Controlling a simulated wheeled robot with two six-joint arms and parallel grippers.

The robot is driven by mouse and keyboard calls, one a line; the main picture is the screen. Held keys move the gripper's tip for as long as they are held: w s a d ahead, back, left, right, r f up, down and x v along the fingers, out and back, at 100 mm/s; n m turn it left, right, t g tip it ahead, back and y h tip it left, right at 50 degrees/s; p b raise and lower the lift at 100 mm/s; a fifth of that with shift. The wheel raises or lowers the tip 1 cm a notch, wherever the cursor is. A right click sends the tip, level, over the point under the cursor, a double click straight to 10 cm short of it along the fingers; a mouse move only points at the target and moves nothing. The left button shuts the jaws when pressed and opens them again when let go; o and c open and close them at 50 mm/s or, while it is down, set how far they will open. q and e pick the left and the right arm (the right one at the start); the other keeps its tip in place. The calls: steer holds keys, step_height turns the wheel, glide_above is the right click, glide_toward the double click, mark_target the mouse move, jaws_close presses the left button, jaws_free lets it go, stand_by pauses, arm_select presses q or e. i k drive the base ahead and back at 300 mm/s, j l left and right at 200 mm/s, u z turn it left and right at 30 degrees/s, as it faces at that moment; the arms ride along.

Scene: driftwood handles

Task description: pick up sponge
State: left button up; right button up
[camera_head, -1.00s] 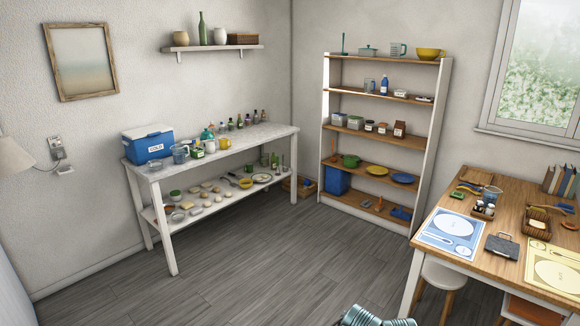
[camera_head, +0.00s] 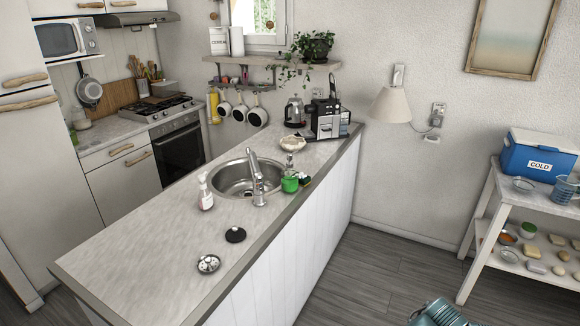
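No sponge can be made out with certainty. A small dark green item with a yellowish part (camera_head: 304,179) lies on the counter by the sink, just right of a green mug (camera_head: 290,184); it is too small to tell whether it is a sponge. Several small pale and tan pieces (camera_head: 534,267) lie on the lower shelf of the white table at right, also too small to name.
A long counter (camera_head: 150,262) holds a sink (camera_head: 236,180) with a faucet, a soap bottle (camera_head: 205,193), a black lid (camera_head: 235,235) and a coffee machine (camera_head: 327,118). The white table (camera_head: 477,228) bears a blue cooler (camera_head: 540,157). Grey floor (camera_head: 400,275) lies open between them.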

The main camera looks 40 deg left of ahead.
mark_target(304, 180)
steer(key=i+u, duration=0.35)
steer(key=u, duration=0.15)
steer(key=i+l+u, duration=0.1)
steer(key=i+u, duration=0.25)
steer(key=u, duration=0.15)
steer(key=i+l+u, duration=0.25)
steer(key=u, duration=0.25)
steer(key=i+l+u, duration=0.35)
steer(key=u, duration=0.15)
steer(key=i+l+u, duration=0.4)
steer(key=l, duration=0.15)
steer(key=l+u, duration=0.15)
steer(key=l, duration=0.15)
steer(key=i+l+u, duration=0.2)
steer(key=l, duration=0.15)
steer(key=k, duration=0.1)
